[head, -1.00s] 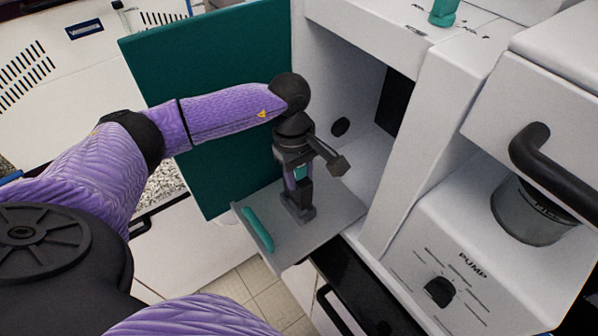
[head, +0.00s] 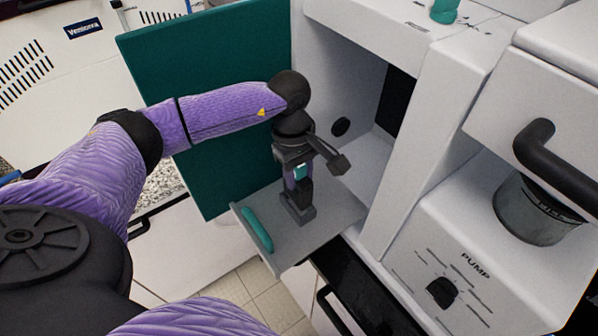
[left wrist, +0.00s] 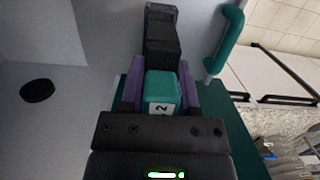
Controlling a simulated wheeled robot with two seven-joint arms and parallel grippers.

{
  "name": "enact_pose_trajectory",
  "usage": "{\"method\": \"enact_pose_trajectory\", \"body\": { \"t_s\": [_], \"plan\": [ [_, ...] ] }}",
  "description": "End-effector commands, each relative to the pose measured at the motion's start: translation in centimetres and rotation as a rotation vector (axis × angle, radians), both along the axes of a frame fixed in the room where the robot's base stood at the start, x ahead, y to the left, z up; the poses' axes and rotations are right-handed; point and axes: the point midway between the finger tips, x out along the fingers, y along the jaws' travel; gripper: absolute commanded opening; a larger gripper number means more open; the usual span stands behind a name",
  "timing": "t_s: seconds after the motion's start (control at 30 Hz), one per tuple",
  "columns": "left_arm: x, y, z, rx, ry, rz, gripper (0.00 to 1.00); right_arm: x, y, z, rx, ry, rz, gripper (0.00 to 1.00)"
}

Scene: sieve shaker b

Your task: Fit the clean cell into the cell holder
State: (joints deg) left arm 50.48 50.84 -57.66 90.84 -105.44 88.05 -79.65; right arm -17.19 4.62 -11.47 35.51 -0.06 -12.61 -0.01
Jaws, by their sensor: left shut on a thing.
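My left gripper (head: 298,178) points down over the slide-out tray, its purple fingers shut on a cell with a teal cap (head: 301,171). In the left wrist view the cell (left wrist: 160,92) sits between both fingers and its label reads "2". The dark cell holder (head: 298,207) stands on the grey tray, right below the fingertips. It also shows in the left wrist view (left wrist: 161,38), beyond the cell. The cell's lower end is hidden, so I cannot tell whether it is inside the holder. My right gripper is out of view.
The grey tray (head: 285,246) has a teal handle (head: 257,229) along its front edge. The open teal door (head: 205,95) stands behind my left arm. The white instrument's open chamber is right of the gripper. A pump unit (head: 455,265) with a black handle is farther right.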

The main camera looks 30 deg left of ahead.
Motion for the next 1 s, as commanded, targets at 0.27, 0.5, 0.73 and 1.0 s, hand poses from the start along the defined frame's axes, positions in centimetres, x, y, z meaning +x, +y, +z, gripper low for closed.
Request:
{"method": "enact_pose_trajectory", "body": {
  "t_s": [0.27, 0.5, 0.73, 1.0],
  "plan": [
    [0.0, 0.0, -0.7, 0.0, 0.0, 0.0, 0.0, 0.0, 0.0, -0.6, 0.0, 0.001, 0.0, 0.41],
    [0.0, 0.0, -1.3, 0.0, 0.0, 0.0, 0.0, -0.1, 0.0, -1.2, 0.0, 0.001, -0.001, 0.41],
    [0.0, 0.0, -1.8, 0.0, 0.0, 0.0, 0.0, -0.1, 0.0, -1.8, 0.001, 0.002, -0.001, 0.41],
    [0.0, 0.0, -2.5, 0.0, 0.0, 0.0, 0.0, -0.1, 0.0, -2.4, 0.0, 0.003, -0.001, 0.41]
  ]
}}
